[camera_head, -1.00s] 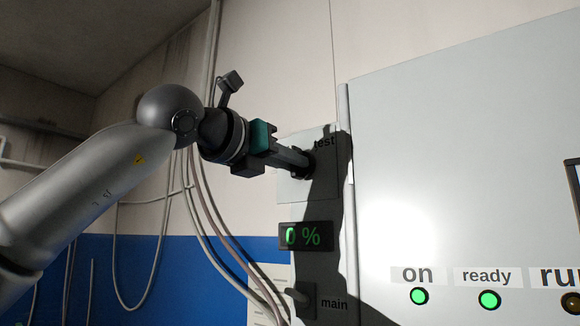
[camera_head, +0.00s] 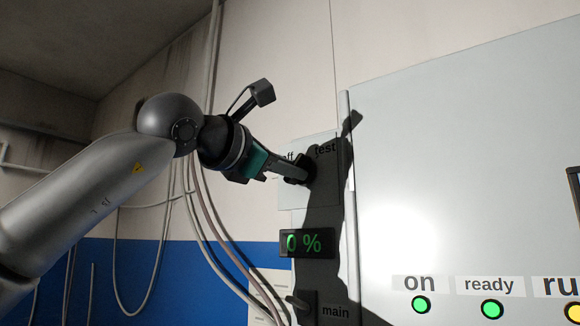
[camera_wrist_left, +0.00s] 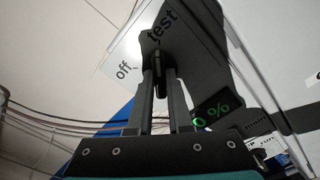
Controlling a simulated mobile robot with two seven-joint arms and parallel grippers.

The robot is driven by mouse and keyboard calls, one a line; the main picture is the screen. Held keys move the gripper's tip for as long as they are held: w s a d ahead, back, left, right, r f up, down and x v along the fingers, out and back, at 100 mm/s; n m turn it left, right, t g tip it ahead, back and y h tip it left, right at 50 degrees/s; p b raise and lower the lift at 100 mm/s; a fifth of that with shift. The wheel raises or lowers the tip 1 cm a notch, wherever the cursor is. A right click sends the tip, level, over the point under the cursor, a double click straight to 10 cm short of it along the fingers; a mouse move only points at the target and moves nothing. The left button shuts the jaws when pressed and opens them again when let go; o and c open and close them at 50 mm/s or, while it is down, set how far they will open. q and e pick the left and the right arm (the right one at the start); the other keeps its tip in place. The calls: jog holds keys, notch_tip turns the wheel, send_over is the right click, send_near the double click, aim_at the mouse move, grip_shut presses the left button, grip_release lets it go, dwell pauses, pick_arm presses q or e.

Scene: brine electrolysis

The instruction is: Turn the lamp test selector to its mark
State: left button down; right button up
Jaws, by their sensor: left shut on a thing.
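The lamp test selector (camera_head: 304,172) is a dark knob on a pale plate (camera_head: 322,196) with the words "off" and "test" above it. My left gripper (camera_head: 292,168) reaches it from the left and is shut on it. In the left wrist view, the two fingers (camera_wrist_left: 160,82) clasp the selector's dark grip (camera_wrist_left: 157,55). There the word "test" (camera_wrist_left: 163,26) is just above the knob and "off" (camera_wrist_left: 124,72) is to its left. The fingers and a shadow hide much of the knob, so its exact alignment is hard to tell. My right gripper is not in view.
A "0 %" display (camera_head: 306,243) is below the selector, with a "main" switch (camera_head: 300,303) lower down. A large pale cabinet (camera_head: 450,160) stands to the right, with lit green "on" (camera_head: 421,304) and "ready" (camera_head: 492,309) lamps. Cables (camera_head: 215,240) hang at left.

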pick_arm(q)
jog(key=shift+m, duration=0.5)
jog(key=c, duration=0.8)
grip_release()
jog(key=shift+c, duration=0.2)
jog(key=b+v, duration=0.5)
jog(key=v, duration=1)
